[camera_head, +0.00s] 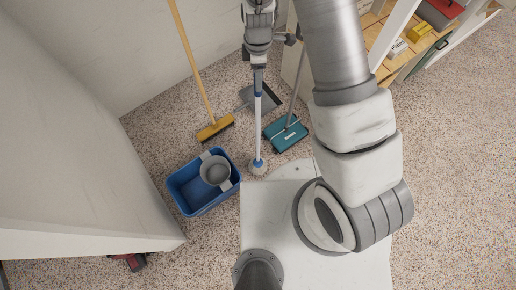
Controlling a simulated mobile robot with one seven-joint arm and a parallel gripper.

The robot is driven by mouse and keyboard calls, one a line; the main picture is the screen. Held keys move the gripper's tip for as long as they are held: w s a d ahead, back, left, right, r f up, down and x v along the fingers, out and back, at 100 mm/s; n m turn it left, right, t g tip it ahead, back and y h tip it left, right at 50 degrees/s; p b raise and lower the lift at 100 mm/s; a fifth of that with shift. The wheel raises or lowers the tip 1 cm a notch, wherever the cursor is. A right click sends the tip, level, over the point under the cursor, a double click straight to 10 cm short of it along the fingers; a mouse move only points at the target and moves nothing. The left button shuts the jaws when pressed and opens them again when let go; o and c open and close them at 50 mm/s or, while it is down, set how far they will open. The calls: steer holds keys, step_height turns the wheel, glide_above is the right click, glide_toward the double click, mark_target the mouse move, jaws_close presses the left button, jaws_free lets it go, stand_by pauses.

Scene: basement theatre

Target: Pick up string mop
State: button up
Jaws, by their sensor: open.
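The string mop stands near upright on the floor in the head view, with a white and blue handle (258,125) and a pale round head (258,167). My gripper (258,62) is at the top of the picture, at the upper end of the visible handle. It is open, and its fingers are small and hard to make out. I cannot tell whether the handle is between the fingers or just below them. The handle's upper end is hidden by my gripper and wrist.
A blue bucket (187,207) with a grey wringer (215,170) stands left of the mop head. A yellow broom (190,60), grey dustpan (266,97) and teal sweeper (285,134) are close by. Walls bound the left; shelves (400,55) stand at upper right. Floor at right is clear.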

jaws_close()
stand_by(0.3)
stand_by(1.1)
